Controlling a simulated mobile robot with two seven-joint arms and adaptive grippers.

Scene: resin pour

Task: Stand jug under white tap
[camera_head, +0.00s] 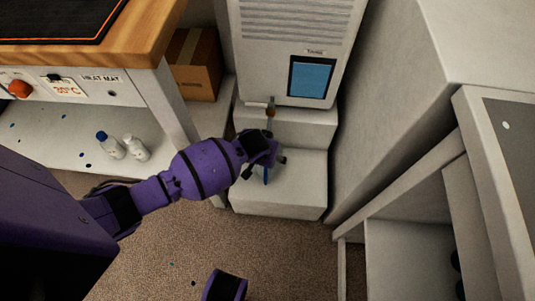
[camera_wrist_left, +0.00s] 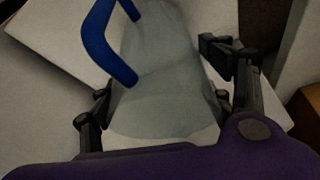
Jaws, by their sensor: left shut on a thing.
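A clear, greyish jug (camera_wrist_left: 165,95) with a blue handle (camera_wrist_left: 97,42) lies between the fingers of my left gripper in the left wrist view. In the head view my left gripper (camera_head: 270,158) is shut on the jug over the white lower step. There the gripper hides most of the jug, and the blue handle (camera_head: 266,175) shows just below the fingers. The tap (camera_head: 270,108) juts from the front of the white dispenser (camera_head: 290,45), above and just behind the gripper. I cannot tell whether the jug touches the step or is exactly under the tap. My right gripper is not seen.
The white step (camera_head: 290,200) has bare room to the right of the gripper. A wooden-topped bench (camera_head: 150,40) stands left, with a cardboard box (camera_head: 195,65) behind its leg and two bottles (camera_head: 122,148) on its lower shelf. A tall white cabinet (camera_head: 395,110) is close on the right.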

